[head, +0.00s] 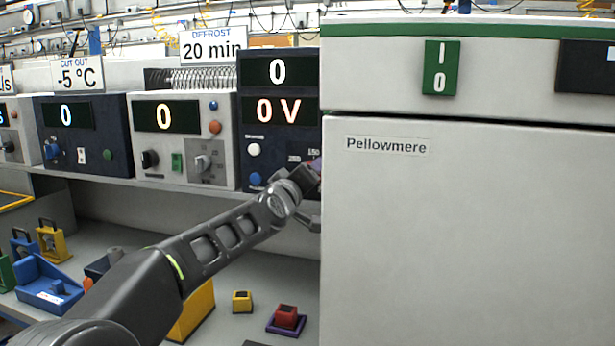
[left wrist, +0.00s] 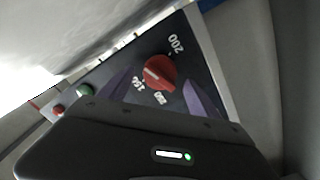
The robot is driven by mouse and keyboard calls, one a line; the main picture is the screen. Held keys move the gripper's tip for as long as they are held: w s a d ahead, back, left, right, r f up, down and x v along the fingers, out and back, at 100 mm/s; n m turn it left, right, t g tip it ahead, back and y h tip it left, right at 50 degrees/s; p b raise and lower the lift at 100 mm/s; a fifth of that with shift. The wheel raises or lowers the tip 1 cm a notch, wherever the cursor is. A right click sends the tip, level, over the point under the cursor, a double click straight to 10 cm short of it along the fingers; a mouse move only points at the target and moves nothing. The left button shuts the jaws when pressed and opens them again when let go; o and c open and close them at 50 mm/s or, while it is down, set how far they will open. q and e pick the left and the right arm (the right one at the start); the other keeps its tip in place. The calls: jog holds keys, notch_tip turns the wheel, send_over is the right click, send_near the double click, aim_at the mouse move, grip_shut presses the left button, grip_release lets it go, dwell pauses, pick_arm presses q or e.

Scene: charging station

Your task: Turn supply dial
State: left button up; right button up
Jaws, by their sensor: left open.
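The supply unit (head: 280,93) is a dark blue box with two displays, reading 0 and 0 V. My left gripper (head: 311,180) is at its lower right part and hides the dial in the head view. In the left wrist view, a red round dial (left wrist: 160,72) with a white pointer mark sits on a dark panel with white numbers, including 200 and 150. The purple fingers of my left gripper (left wrist: 160,84) are apart, one on each side of the dial. Whether they touch it cannot be told. My right gripper is out of view.
A large white cabinet (head: 460,220) labelled Pellowmere stands close to the right of my left gripper. The wrist view shows a green button (left wrist: 86,90) and a red button (left wrist: 57,110). Small blocks lie below.

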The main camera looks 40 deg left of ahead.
pick_arm(q)
jog(key=v, duration=0.6)
jog(key=shift+s+d, duration=0.2)
jog(key=shift+s, duration=0.1)
